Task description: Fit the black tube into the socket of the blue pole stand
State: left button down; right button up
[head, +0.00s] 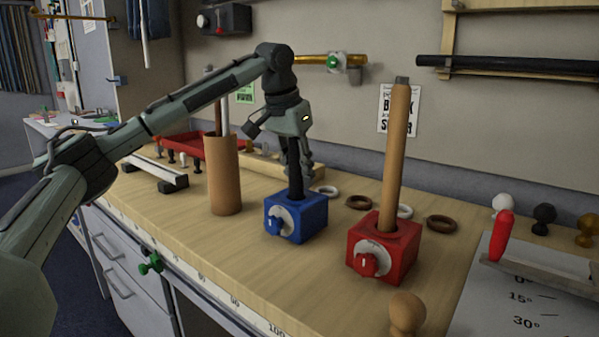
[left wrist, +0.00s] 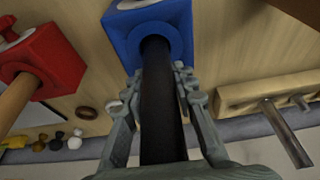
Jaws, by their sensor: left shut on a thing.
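The blue pole stand (head: 314,222) is a blue block with a grey dial on its front, standing on the wooden bench. My left gripper (head: 298,168) is above it, pointing down, and is shut on the black tube (head: 296,188). The tube stands about upright, and its lower end meets the top of the blue stand. In the left wrist view the tube (left wrist: 158,100) runs between the fingers to the round socket of the blue stand (left wrist: 120,32). Its end is hidden there, so I cannot tell how deep it sits. My right gripper is not in view.
A red stand (head: 402,243) holding a tan pole (head: 394,160) is to the right. A brown cylinder (head: 222,175) with rods stands to the left. Several rings, including a brown ring (head: 441,223), lie behind. A wooden knob (head: 407,312) is at the front edge.

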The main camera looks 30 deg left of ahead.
pick_arm(q)
jog(key=shift+d, duration=0.1)
jog(key=c, duration=1.2)
grip_release()
jog(key=v, duration=1.2)
jog(key=shift+r, duration=0.1)
